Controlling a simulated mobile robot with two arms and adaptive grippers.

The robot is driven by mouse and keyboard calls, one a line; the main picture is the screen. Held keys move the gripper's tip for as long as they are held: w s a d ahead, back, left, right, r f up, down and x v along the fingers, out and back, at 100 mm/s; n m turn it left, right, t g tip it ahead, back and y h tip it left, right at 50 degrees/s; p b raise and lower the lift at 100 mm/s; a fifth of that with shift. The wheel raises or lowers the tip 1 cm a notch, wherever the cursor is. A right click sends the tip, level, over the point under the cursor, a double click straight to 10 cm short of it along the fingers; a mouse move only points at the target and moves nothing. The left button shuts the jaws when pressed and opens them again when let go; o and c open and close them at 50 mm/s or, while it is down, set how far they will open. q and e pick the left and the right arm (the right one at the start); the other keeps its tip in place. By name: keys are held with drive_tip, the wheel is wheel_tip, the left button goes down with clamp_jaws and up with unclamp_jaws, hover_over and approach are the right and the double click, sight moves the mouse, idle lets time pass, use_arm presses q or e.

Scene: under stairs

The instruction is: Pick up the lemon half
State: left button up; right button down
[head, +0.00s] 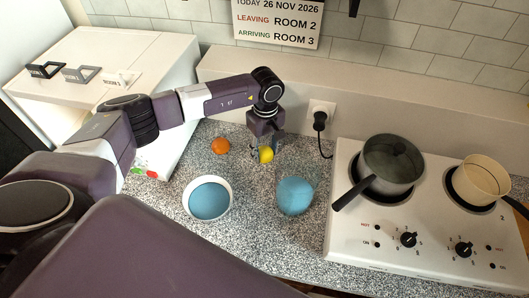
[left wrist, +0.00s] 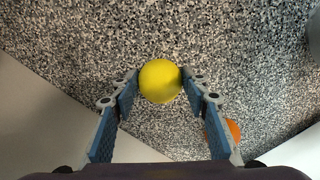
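The lemon half (head: 266,155) is a small, round yellow thing on the speckled counter (head: 240,240). In the left wrist view the lemon half (left wrist: 160,81) lies between the tips of my left gripper (left wrist: 161,78). The blue finger pads stand apart on either side, close to its edges; contact is not clear. In the head view my left gripper (head: 265,149) points down from above, with its fingers spread around the lemon half. Its cut face does not show. My right gripper is not in view.
An orange (head: 221,146) lies just left of the gripper, and the wrist view shows it too (left wrist: 229,130). A white bowl with a blue inside (head: 208,198) and a blue round thing (head: 295,195) stand nearer. A hob (head: 360,245) with pots is to the right.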

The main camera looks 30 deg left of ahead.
sight(265, 150)
use_arm(q)
drive_tip(key=c, duration=0.5)
drive_tip(key=shift+r, duration=0.1)
drive_tip(key=shift+r, duration=0.35)
wheel_tip(265, 150, up, 9)
drive_tip(key=b, duration=0.4)
drive_tip(key=shift+r, duration=0.15)
